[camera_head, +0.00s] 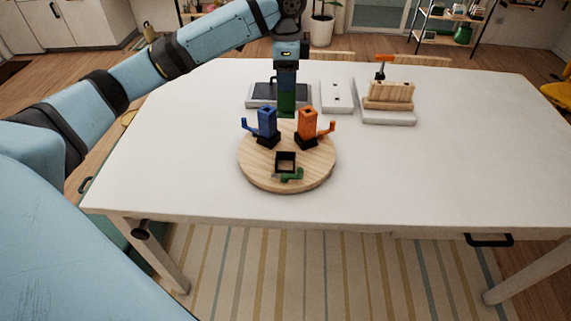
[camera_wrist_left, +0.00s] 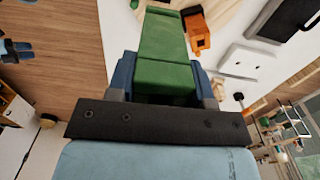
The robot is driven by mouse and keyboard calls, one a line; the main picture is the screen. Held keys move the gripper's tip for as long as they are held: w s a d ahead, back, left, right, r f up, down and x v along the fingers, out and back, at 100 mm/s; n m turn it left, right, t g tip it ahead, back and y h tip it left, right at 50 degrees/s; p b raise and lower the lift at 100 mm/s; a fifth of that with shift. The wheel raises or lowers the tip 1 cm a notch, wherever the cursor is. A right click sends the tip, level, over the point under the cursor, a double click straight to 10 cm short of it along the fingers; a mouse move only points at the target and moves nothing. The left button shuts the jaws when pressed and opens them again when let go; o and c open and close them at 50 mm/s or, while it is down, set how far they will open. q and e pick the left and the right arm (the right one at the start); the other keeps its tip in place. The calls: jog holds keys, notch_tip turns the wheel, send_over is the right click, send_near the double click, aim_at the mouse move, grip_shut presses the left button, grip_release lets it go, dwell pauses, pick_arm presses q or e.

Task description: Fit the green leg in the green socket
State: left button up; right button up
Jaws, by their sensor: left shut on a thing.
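My left gripper (camera_head: 287,88) comes down from above, shut on the green leg (camera_head: 287,105). The leg hangs upright at the back of the round wooden board (camera_head: 250,173); its exact height is unclear. In the left wrist view the green leg (camera_wrist_left: 166,45) lies between the two blue fingers (camera_wrist_left: 165,82). The green socket (camera_head: 286,158) is an empty dark square frame at the board's front, with a green lever (camera_head: 292,175) beside it. The leg is apart from it, further back. My right gripper is not in view.
A blue post (camera_head: 267,122) and an orange post (camera_head: 308,122) stand in dark sockets on the board, between the leg and the green socket. Behind are a dark-topped tray (camera_head: 262,92), a white plate (camera_head: 336,97) and a wooden rack (camera_head: 390,95). The white table (camera_head: 440,165) is clear at right.

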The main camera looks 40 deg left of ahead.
aim_at(285, 103)
pick_arm(q)
jog(key=shift+a+f, duration=0.15)
jog(key=shift+f, duration=0.15)
notch_tip(285, 103, down, 19)
jog(key=p, duration=0.2)
jog(key=shift+f, duration=0.1)
jog(key=o, duration=1.1)
jog(key=shift+c, duration=0.2)
notch_tip(285, 103, up, 11)
jog(key=shift+f+b, duration=0.1)
jog(key=shift+b, duration=0.75)
jog(key=shift+r, duration=0.7)
